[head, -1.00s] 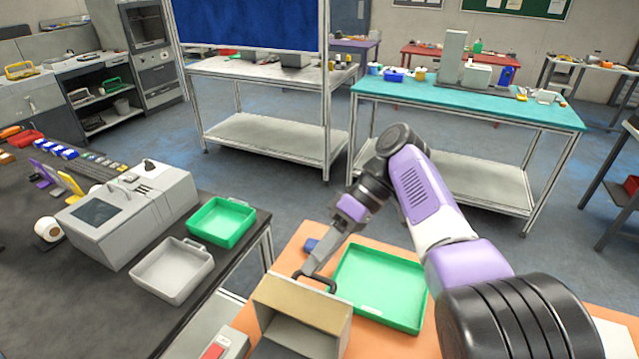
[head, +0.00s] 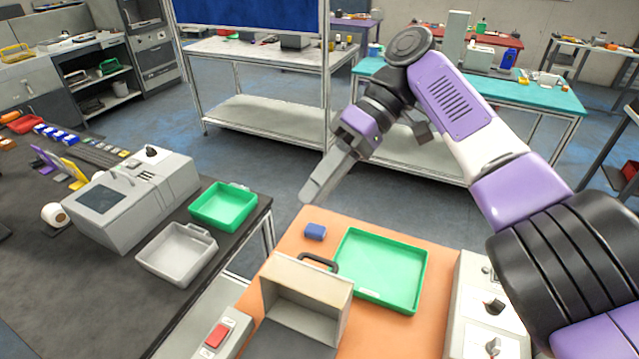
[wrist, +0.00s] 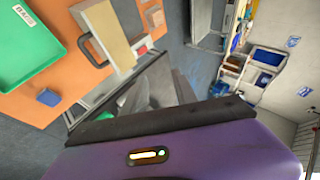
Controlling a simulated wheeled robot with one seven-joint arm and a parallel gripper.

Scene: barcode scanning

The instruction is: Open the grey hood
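The grey hood (head: 340,312) is at the bottom middle of the head view, by the orange table's left side. Its hollow grey inside faces the camera below a tan panel (head: 308,281), with a black handle (head: 319,262) at the far edge. The wrist view shows the tan panel (wrist: 101,35) and handle (wrist: 92,52) at upper left. My gripper (head: 308,196) is raised beyond the handle, apart from it and holding nothing visible. Its fingers overlap in the head view, so their opening is unclear.
A green tray (head: 421,270) lies right of the hood and a small blue block (head: 315,232) behind it. A grey control box (head: 474,318) with black knobs stands at right. A box with a red switch (head: 217,336) is at left, near the dark table (head: 75,290).

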